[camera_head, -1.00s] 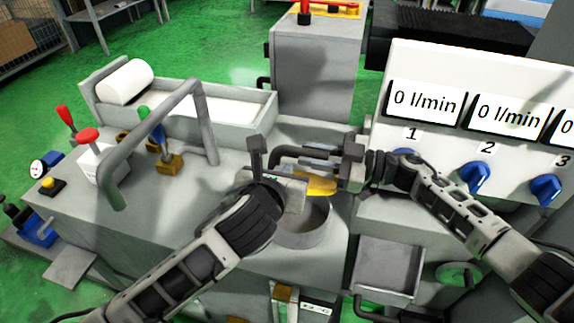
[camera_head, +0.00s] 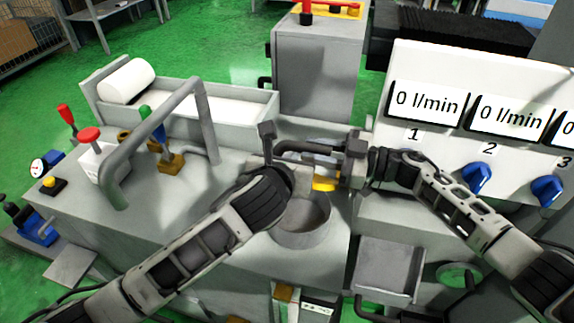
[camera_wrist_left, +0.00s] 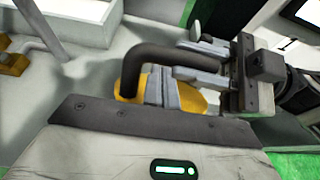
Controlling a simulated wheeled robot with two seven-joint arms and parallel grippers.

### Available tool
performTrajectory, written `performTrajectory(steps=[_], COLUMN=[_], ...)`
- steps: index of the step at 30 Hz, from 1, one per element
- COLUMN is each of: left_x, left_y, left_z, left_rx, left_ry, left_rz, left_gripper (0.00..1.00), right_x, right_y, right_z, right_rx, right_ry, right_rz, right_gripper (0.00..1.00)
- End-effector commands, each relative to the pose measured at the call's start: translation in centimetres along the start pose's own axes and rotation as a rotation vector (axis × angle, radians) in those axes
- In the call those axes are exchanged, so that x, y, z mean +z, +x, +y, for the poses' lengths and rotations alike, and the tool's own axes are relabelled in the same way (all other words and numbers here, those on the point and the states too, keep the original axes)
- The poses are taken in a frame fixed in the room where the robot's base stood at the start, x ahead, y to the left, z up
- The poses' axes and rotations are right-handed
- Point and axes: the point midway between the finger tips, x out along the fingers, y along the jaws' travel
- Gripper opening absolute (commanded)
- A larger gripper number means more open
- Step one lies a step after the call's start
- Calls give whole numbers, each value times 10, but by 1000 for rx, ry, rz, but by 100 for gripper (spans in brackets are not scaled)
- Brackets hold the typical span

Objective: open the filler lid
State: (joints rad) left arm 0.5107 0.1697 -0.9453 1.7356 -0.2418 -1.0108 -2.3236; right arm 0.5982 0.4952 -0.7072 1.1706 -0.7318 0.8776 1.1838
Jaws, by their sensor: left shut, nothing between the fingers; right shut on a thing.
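The filler is a round grey pot (camera_head: 303,220) with its mouth uncovered, in front of my grippers. A yellow lid (camera_head: 326,184) shows beyond its rim; in the left wrist view the lid (camera_wrist_left: 190,97) lies behind my left fingers. A dark curved handle (camera_wrist_left: 150,58) rises beside the lid; whether they join is hidden. My right gripper (camera_head: 322,162) reaches in from the right, its fingers shut around what looks like this handle. My left gripper (camera_wrist_left: 160,80) is shut and empty, close in front of the lid; I cannot tell if it touches.
A grey bent rail (camera_head: 150,140) stands on the machine top at the left. A white panel (camera_head: 465,120) with flow displays and blue knobs (camera_head: 477,178) is close at the right. A grey tray (camera_head: 390,270) sits lower right of the pot.

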Motion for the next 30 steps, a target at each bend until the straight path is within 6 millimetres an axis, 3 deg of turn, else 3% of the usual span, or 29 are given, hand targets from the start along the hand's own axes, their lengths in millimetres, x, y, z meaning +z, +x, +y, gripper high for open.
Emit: performTrajectory(steps=[1,3,4,6,24,30], left_x=[6,7,7,7,6,6], left_y=[4,4,4,4,2,2], left_z=[5,5,5,6,7,6], left_rx=[9,9,9,10,12,11], left_ry=[-6,-7,-7,-8,-5,-4], left_rz=[-13,-15,-16,-16,-15,-14], left_gripper=[0,0,0,0,0,0], right_x=[6,5,5,5,5,6], right_y=[2,2,2,3,6,-13], right_z=[-17,-17,-17,-18,-17,-16], right_rx=[-44,-45,-45,-47,-47,-43], right_ry=[10,9,9,9,11,11], right_rz=[2,3,3,4,4,1], right_gripper=[0,0,28,45,45,45])
